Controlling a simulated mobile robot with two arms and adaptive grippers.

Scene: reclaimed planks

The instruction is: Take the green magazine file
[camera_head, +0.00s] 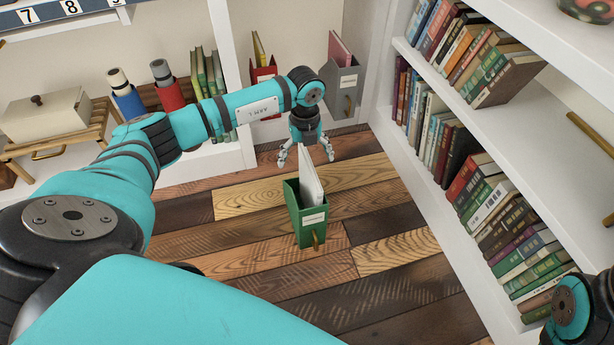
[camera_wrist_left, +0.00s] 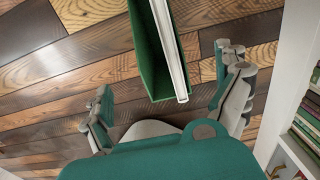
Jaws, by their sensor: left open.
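The green magazine file (camera_head: 309,225) stands upright on the plank floor, with a white magazine or folder (camera_head: 311,179) sticking up out of it. A label and a brass-coloured handle show on its front. My left gripper (camera_head: 305,160) is open above and behind the file's top, its fingers spread and pointing down. In the left wrist view, the file (camera_wrist_left: 150,60) and the white item (camera_wrist_left: 172,50) show beyond and between the spread fingers of the gripper (camera_wrist_left: 165,85). I see no contact. My right gripper is not in view; only part of that arm shows at the lower right.
A tall white bookcase (camera_head: 457,185) full of books stands on the right. A grey magazine file (camera_head: 343,88) and a red one (camera_head: 264,85) stand at the back. A white shelf unit (camera_head: 190,163) holds books and a box on the left. The floor around the green file is clear.

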